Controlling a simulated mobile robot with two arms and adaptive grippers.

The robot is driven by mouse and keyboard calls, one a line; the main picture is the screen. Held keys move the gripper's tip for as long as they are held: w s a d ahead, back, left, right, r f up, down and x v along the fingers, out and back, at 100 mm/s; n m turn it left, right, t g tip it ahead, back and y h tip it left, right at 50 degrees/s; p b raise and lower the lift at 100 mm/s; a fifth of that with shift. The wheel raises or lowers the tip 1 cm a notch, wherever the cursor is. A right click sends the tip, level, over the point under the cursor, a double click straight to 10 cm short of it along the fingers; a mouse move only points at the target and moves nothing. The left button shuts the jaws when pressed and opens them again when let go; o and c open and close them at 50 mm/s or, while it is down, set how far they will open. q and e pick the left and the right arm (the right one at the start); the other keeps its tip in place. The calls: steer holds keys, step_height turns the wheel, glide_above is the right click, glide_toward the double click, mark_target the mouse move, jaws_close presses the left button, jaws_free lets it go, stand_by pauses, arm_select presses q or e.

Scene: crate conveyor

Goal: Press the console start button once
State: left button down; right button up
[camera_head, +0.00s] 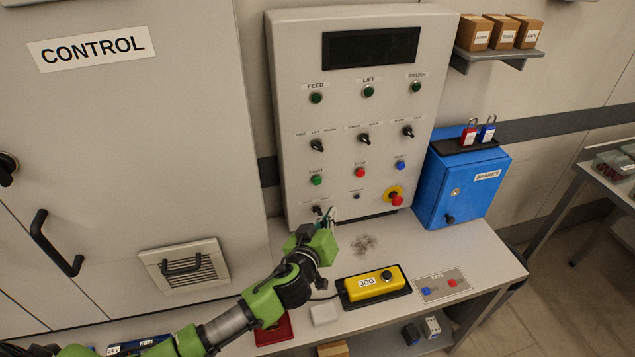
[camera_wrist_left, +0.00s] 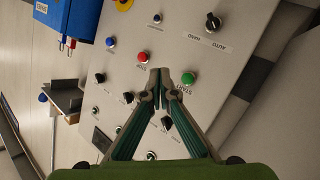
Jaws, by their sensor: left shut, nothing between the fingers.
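The green start button (camera_head: 317,180) is on the lower left of the grey console panel (camera_head: 290,120), under a small label. It also shows in the left wrist view (camera_wrist_left: 188,78), unobstructed. My left gripper (camera_head: 327,214) is in front of the panel's lower edge, below the start button. In the left wrist view its fingertips (camera_wrist_left: 160,73) are together and empty, in line between the green button and the red stop button (camera_wrist_left: 143,57). The gap to the panel cannot be judged. My right gripper is in neither view.
The stop button (camera_head: 360,172), blue button (camera_head: 400,165) and red emergency knob (camera_head: 396,199) are to the right. A selector knob (camera_wrist_left: 213,22) lies near the start button. A yellow JOG box (camera_head: 375,284) and blue SPARES box (camera_head: 461,187) stand by the console.

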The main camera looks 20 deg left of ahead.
mark_target(317, 181)
arm_select(q)
steer(key=w+a, duration=0.5)
steer(key=w, duration=0.2)
steer(key=shift+w+b, duration=0.15)
steer(key=shift+b, duration=0.25)
stand_by(0.9)
steer(key=shift+w, duration=0.15)
stand_by(0.4)
steer(key=shift+w+a, duration=0.2)
steer(key=shift+w, duration=0.05)
